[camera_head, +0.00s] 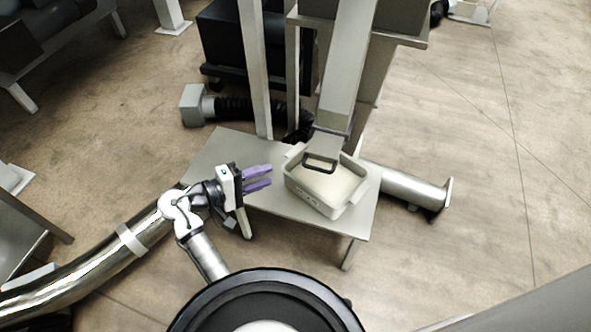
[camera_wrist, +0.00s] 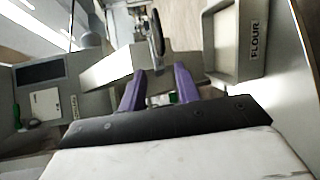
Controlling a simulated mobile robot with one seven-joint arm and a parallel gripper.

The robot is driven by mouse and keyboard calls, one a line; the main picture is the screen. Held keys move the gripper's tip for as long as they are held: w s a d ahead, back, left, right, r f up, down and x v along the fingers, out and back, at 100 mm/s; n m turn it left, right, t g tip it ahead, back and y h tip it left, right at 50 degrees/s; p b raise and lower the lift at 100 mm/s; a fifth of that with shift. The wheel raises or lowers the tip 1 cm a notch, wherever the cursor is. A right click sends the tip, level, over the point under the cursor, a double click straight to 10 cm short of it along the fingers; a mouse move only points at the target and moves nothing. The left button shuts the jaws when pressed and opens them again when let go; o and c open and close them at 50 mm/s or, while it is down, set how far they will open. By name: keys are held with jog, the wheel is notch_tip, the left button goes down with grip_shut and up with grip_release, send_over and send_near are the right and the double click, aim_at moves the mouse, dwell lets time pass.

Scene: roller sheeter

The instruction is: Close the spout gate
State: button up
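The grey spout (camera_head: 342,95) slopes down to its mouth above a pale bin (camera_head: 353,206) filled with cream-coloured flour. At the mouth is the spout gate, with a black loop handle (camera_head: 305,164) over the bin. The handle also shows in the wrist view (camera_wrist: 157,32), beyond my fingertips. How far the gate is open is hard to tell. My gripper (camera_head: 271,176) has purple fingers, spread apart with nothing between them. It is left of the bin and handle, apart from both. In the wrist view my gripper (camera_wrist: 160,76) points toward the spout (camera_wrist: 108,70).
The bin, labelled FLOUR in the wrist view (camera_wrist: 258,42), stands on a grey metal table (camera_head: 215,150). A table leg and machine posts (camera_head: 254,70) stand close by. A large metal pipe (camera_head: 85,268) runs at lower left. Floor at right is mostly clear.

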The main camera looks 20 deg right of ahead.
aim_at(314, 168)
jog(key=shift+g+h, duration=0.3)
jog(key=shift+g, duration=0.3)
jog(key=x, duration=0.4)
jog(key=s+p+x, duration=0.1)
jog(key=x, duration=0.4)
jog(key=p+x, duration=0.1)
jog(key=x, duration=0.4)
jog(key=shift+s+d+f, duration=0.2)
jog(key=shift+s+d, duration=0.05)
jog(key=shift+c, duration=0.3)
grip_shut()
